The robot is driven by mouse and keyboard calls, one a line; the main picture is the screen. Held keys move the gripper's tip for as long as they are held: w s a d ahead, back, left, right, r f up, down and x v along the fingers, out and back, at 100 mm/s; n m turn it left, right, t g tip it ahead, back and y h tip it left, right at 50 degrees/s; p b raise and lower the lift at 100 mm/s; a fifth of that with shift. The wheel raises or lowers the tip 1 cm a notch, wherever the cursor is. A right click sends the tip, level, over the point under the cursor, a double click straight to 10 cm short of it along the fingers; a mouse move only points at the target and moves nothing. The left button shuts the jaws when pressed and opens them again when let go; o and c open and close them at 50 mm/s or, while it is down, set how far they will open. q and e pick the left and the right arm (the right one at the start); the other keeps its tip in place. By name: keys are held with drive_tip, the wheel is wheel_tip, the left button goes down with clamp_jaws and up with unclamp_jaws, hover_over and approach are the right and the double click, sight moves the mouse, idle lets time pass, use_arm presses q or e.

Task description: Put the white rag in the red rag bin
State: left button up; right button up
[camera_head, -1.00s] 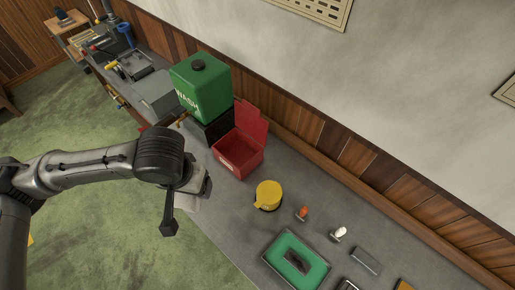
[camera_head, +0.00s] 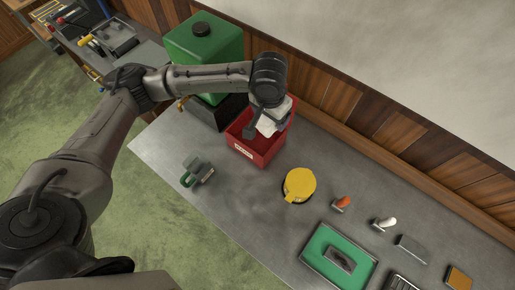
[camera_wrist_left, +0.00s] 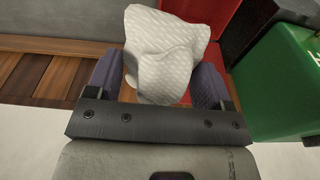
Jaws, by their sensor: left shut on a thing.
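The red rag bin (camera_head: 262,148) stands open on the grey bench, with its lid raised at the wall side. My left gripper (camera_head: 268,118) is over the bin and shut on the white rag (camera_head: 275,115), which hangs at the bin's opening. In the left wrist view the rag (camera_wrist_left: 165,55) is bunched between the two dark fingers of the gripper (camera_wrist_left: 158,82). Red bin surface (camera_wrist_left: 198,12) shows behind it. The arm hides part of the opening, so I cannot tell how deep the rag hangs. My right gripper is not in view.
A green can (camera_head: 222,48) stands on a black base close left of the bin. A yellow lidded pot (camera_head: 299,185) is to the bin's right. A green-handled tool (camera_head: 197,172) lies in front. Small tools and a green tray (camera_head: 318,258) lie further right.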

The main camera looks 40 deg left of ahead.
use_arm(q)
drive_tip(key=w+a+f+b, duration=0.2)
drive_tip(key=f+b, duration=0.1)
drive_tip(key=f, duration=0.4)
drive_tip(key=w+a+f+b, duration=0.2)
drive_tip(key=a+f+b, duration=0.15)
drive_tip(key=f, duration=0.35)
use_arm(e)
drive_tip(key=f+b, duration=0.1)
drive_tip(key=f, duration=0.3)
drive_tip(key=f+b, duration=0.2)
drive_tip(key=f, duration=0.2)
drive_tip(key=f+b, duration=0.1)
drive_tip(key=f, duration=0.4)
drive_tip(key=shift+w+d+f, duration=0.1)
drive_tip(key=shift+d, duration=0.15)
use_arm(q)
drive_tip(key=b, duration=0.2)
hover_over(257, 141)
drive_tip(key=shift+n, duration=0.3)
drive_tip(key=f, duration=1.4)
drive_tip(key=shift+s, duration=0.35)
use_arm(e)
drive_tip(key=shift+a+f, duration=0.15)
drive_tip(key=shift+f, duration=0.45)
use_arm(q)
drive_tip(key=shift+f, duration=2.45)
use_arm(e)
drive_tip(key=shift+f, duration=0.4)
